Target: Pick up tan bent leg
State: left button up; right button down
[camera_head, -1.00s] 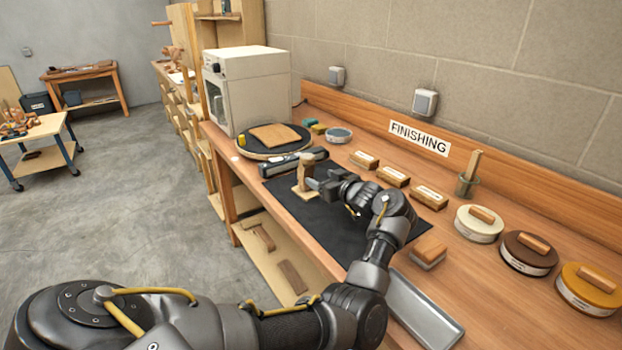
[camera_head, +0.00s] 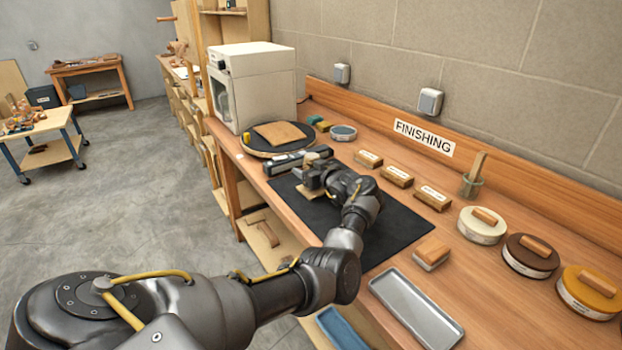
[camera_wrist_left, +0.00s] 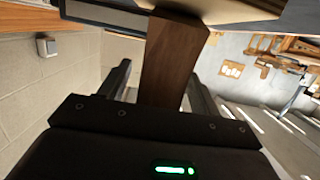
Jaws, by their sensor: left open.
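The bent leg stands on the black mat (camera_head: 395,225), mostly hidden behind my left gripper (camera_head: 315,178) in the head view. A light tan foot (camera_head: 308,192) shows just below the gripper. In the left wrist view, a brown wooden upright (camera_wrist_left: 170,62) passes between the two fingers of my left gripper (camera_wrist_left: 158,88), and a pale wooden piece (camera_wrist_left: 225,9) joins it at the top edge. The fingers are apart, one on each side of the upright, with visible gaps. My right gripper is in neither view.
Several labelled blocks (camera_head: 397,176) line the right side. A grey tray (camera_head: 417,308) and a sanding block (camera_head: 431,254) lie nearer. The near mat is clear.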

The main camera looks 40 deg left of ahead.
pick_arm(q)
jog(key=c, duration=1.2)
jog(key=shift+r, duration=0.1)
jog(key=shift+r+b, duration=0.3)
jog(key=shift+r, duration=0.2)
jog(key=s+d+r+b, duration=0.2)
jog(key=s+d+r, duration=0.7)
jog(key=s+r, duration=0.1)
jog(key=shift+s+r, duration=0.35)
jog(key=shift+r, duration=0.55)
